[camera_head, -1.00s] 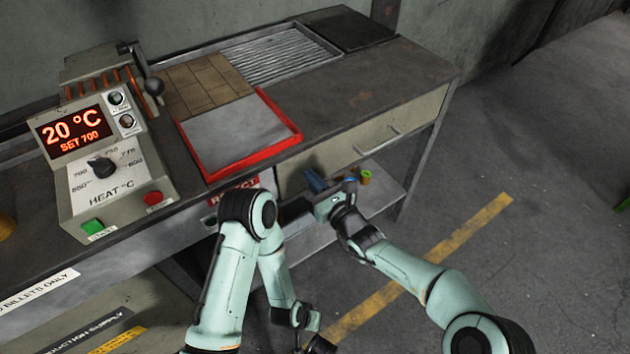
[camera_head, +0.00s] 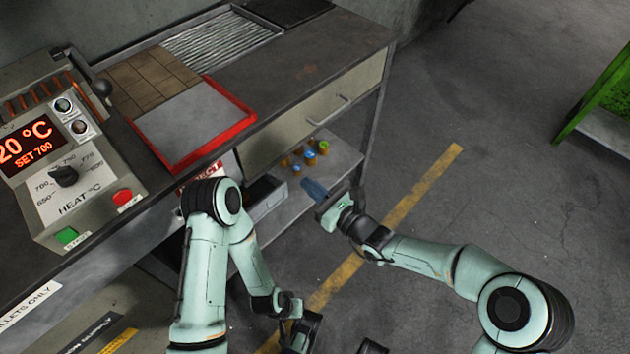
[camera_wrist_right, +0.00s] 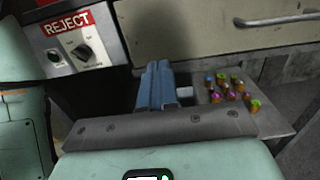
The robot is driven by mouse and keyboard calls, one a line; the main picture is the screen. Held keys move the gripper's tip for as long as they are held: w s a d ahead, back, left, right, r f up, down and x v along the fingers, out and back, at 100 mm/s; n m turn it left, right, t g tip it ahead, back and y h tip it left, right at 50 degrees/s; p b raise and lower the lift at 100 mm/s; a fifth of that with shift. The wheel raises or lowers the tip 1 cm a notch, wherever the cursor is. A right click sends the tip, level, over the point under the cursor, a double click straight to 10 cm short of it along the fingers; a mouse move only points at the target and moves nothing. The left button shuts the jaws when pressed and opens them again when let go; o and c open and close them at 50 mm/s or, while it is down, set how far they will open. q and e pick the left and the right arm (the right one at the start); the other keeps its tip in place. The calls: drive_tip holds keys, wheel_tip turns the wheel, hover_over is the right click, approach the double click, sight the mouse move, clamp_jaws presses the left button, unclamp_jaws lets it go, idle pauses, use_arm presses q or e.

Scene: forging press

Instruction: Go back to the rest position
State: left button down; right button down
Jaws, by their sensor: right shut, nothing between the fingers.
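My right gripper (camera_head: 311,187) is in front of the bench's lower shelf in the head view. Its blue fingers are shut and hold nothing. In the right wrist view the fingers (camera_wrist_right: 157,85) lie side by side, pointing away toward the bench. My left arm is folded, its elbow near the bench front and its forearm reaching down. Dark parts at the end of that arm (camera_head: 303,332) show at the bottom edge. I cannot tell from them how the left gripper's jaws stand.
The workbench (camera_head: 300,67) carries a red-rimmed tray (camera_head: 245,120) and a heater control box (camera_head: 85,190) reading 20 °C, set 700. Several small coloured cylinders (camera_head: 310,157) stand on the lower shelf (camera_head: 335,165). A green-framed stand (camera_head: 590,95) is at right. Floor between is clear.

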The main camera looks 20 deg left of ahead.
drive_tip(key=shift+d, duration=0.2)
